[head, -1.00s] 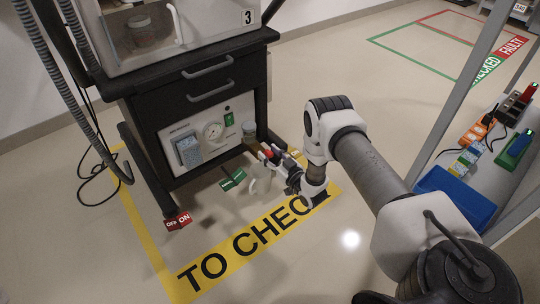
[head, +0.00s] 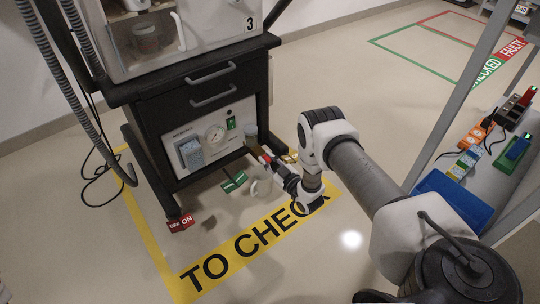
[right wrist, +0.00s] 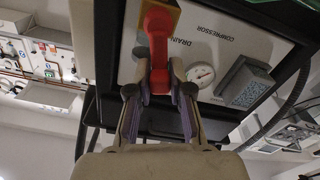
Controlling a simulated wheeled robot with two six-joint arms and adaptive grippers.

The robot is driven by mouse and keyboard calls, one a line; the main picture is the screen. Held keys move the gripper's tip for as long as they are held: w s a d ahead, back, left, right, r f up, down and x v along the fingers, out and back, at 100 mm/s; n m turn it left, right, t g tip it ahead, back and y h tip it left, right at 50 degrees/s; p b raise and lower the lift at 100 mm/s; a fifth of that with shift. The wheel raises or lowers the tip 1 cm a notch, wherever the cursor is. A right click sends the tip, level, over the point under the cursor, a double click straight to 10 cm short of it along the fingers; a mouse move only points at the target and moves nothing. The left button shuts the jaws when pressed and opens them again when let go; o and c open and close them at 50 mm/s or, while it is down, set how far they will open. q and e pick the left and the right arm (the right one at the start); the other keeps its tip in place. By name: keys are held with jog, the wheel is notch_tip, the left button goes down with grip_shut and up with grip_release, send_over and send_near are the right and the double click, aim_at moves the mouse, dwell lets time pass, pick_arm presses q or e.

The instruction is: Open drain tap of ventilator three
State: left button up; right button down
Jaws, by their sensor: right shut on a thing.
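Ventilator three (head: 251,24) stands at the left on a dark cart with a pale compressor panel (head: 204,140). The red drain tap handle (right wrist: 158,30) is in the right wrist view, beside the word DRAIN. Its body is mostly hidden by my arm and the cart in the head view. My right gripper (right wrist: 160,82) is shut on the red handle, with a finger on each side. It also shows in the head view (head: 268,161), low at the cart's right front. My left gripper is in neither view.
A blue tray (head: 453,203) is on a shelf at the right. The floor beyond my arm is clear.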

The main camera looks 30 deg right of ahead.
jog(key=n, duration=0.1)
jog(key=a+n+p, duration=0.1)
jog(key=shift+f+n, duration=0.15)
jog(key=shift+n, duration=0.25)
jog(key=shift+s+a+f+n+p, duration=0.1)
jog(key=shift+a+f+n+p, duration=0.3)
jog(key=shift+n, duration=1.15)
jog(key=shift+a+f+n+p, duration=0.3)
jog(key=shift+f+n, duration=0.35)
jog(key=shift+n, duration=0.95)
jog(key=shift+s+a+f+n+p, duration=0.15)
jog(key=shift+f+n+p, duration=0.35)
jog(key=shift+n, duration=1.05)
jog(key=shift+w, duration=0.1)
jog(key=c, duration=1)
grip_release()
jog(key=shift+c, duration=0.2)
